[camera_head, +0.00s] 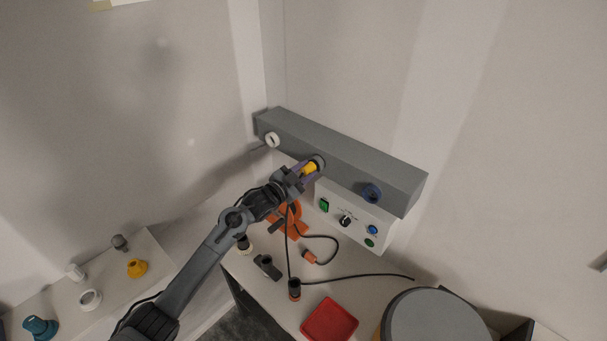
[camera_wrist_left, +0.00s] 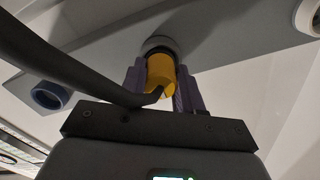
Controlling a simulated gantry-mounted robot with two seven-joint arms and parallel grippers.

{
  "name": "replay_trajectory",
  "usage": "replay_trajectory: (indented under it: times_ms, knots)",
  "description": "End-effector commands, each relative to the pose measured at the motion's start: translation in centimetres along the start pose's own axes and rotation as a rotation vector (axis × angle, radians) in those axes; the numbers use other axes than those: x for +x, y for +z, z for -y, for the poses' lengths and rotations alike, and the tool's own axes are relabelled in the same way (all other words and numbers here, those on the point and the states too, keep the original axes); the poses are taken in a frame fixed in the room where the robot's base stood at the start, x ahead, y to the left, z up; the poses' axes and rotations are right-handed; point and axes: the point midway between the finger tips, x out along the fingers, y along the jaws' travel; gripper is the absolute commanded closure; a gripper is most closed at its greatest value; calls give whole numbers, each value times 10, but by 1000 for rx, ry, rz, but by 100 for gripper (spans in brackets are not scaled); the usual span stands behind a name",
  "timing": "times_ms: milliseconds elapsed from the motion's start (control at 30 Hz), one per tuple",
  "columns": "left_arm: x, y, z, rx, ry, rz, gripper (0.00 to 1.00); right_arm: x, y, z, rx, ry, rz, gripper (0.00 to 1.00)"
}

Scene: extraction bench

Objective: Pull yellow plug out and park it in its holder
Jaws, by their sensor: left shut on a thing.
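The yellow plug (camera_head: 310,168) is at a round socket on the front of the grey overhead rail (camera_head: 350,157). In the left wrist view the yellow plug (camera_wrist_left: 160,70) sits right below the pale socket ring (camera_wrist_left: 160,43), and I cannot tell how deep it is seated. My left gripper (camera_head: 307,171) is shut on the plug; its purple-grey fingers (camera_wrist_left: 160,88) clasp it from both sides. A small dark block (camera_head: 267,267) lies on the bench and may be a holder. My right gripper is not in view.
A white control box (camera_head: 357,222) with buttons hangs under the rail. The bench holds an orange plug (camera_head: 310,257), a black-and-orange upright piece (camera_head: 294,289), a black cable (camera_head: 360,278), a red tray (camera_head: 330,320) and a grey-topped drum (camera_head: 437,318). A yellow fitting (camera_head: 137,268) stands on the left bench.

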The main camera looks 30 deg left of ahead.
Motion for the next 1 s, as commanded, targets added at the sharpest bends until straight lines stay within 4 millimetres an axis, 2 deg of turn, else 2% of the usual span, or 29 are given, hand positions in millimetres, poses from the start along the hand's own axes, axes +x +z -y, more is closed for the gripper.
replay_trajectory:
  times_ms: [33,67,200,267,667,867,1000]
  knots:
    - [2,0,0,0,0,-1,100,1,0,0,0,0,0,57]
    - [2,0,0,0,0,-1,64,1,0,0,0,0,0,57]
    - [1,-1,0,0,0,-1,42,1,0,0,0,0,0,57]
    - [1,0,0,0,0,-1,35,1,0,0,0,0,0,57]
    - [-4,1,0,1,0,1,35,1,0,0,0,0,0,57]
    - [-27,1,-1,2,2,1,35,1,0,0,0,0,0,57]
    - [-51,1,-1,2,1,1,35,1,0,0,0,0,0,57]
